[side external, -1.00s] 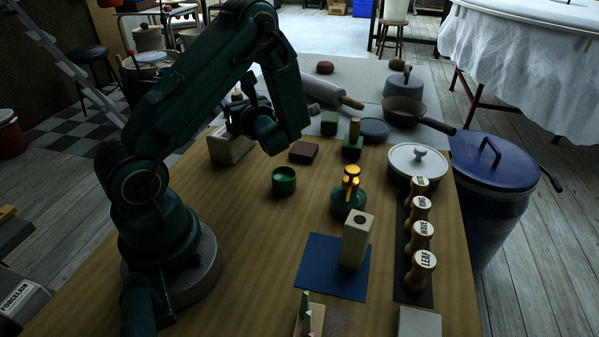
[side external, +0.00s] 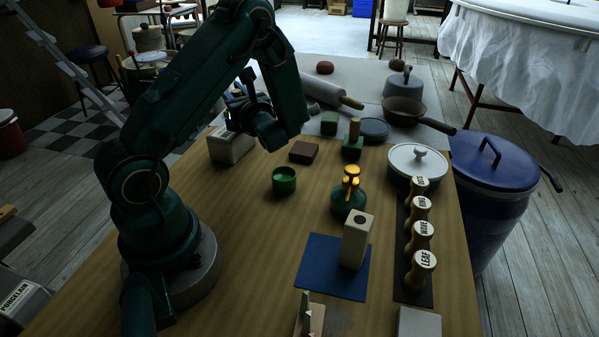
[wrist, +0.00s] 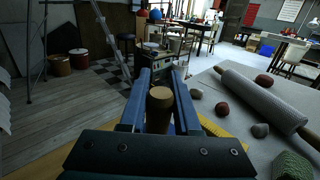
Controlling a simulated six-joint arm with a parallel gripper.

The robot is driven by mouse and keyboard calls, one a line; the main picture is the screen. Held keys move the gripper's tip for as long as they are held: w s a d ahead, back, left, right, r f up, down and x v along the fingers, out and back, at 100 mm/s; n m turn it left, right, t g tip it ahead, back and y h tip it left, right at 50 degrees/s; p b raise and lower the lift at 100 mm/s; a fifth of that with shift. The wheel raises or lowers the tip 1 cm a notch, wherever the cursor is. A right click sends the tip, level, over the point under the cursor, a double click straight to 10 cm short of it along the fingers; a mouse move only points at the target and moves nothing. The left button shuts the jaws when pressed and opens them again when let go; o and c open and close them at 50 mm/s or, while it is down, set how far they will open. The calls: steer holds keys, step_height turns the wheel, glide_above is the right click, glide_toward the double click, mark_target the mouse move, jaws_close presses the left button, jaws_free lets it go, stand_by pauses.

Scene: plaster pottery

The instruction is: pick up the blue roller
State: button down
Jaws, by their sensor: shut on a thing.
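My gripper (wrist: 161,82) is shut on the blue roller in the wrist view. The roller's brown wooden end (wrist: 160,98) stands between the two blue fingers, with a sliver of blue beside it low down. Most of the roller is hidden by the fingers and the gripper body. In the side external view my gripper (side external: 241,108) is at the far left part of the table, above and behind the pale block (side external: 232,148). My arm hides much of it, and the roller cannot be made out clearly there.
A grey rolling pin (wrist: 262,101) and several small stones lie on the pale cloth right of my gripper. The wooden tabletop (side external: 235,235) is clear near my base.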

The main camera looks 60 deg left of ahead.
steer(key=shift+r, duration=0.45)
step_height(320, 180, up, 2)
steer(key=shift+r, duration=0.2)
steer(key=s+a+r, duration=0.5)
steer(key=s+r, duration=0.2)
steer(key=s, duration=0.5)
steer(key=shift+w+d+f, duration=0.1)
steer(key=shift+w+f, duration=1.65)
steer(key=shift+w, duration=0.25)
steer(key=shift+w+d+f, duration=0.1)
steer(key=shift+w+f, duration=1.7)
steer(key=shift+w, duration=0.25)
steer(key=shift+w+d+f, duration=0.1)
steer(key=shift+w+f, duration=1.65)
steer(key=shift+w, duration=0.25)
steer(key=shift+f, duration=0.1)
